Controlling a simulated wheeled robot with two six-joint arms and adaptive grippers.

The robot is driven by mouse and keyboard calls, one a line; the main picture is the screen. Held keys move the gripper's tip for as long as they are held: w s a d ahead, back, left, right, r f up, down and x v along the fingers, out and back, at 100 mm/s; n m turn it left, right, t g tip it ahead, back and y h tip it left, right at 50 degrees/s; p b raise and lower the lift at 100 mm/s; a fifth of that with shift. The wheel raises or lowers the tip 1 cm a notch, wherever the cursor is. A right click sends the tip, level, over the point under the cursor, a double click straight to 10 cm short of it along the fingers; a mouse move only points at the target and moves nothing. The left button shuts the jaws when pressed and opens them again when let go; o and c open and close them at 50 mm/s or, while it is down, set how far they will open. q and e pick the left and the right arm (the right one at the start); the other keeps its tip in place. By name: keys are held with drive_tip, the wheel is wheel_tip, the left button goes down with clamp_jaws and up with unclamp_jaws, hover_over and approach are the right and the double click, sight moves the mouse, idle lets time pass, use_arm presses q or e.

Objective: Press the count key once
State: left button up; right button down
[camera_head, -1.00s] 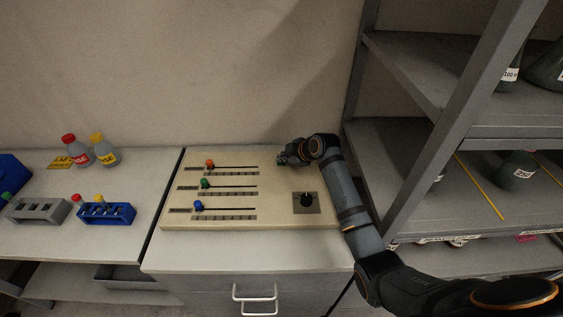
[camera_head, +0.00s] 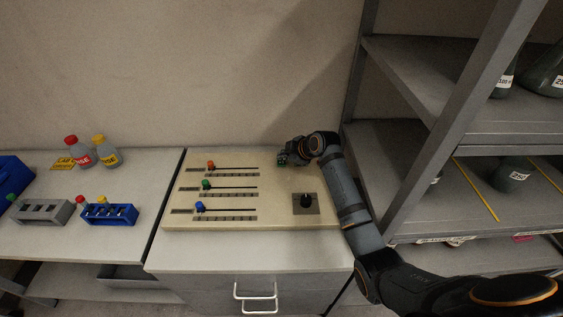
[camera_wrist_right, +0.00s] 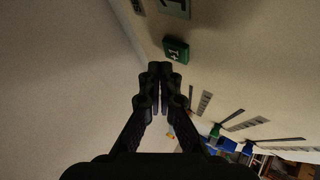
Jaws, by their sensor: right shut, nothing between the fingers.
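A small green key (camera_wrist_right: 176,50) with a white mark sits on the beige panel (camera_head: 240,216). In the right wrist view it lies just past my fingertips and slightly to the right. My right gripper (camera_wrist_right: 160,70) is shut and empty, with a small gap showing between its tips and the key. In the head view the right gripper (camera_head: 290,155) hangs over the upper right of the panel, and a bit of green shows at its tips. My left gripper is out of view.
The panel has orange (camera_head: 210,165), green (camera_head: 206,184) and blue (camera_head: 200,207) slider knobs and a black rotary knob (camera_head: 306,200). A grey display (camera_wrist_right: 173,6) shows near the key. A metal shelf (camera_head: 395,160) stands close on the right.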

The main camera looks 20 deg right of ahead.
sight(283, 164)
wheel_tip(283, 164, up, 5)
drive_tip(key=p, duration=0.5)
drive_tip(key=shift+r, duration=0.1)
idle(0.7)
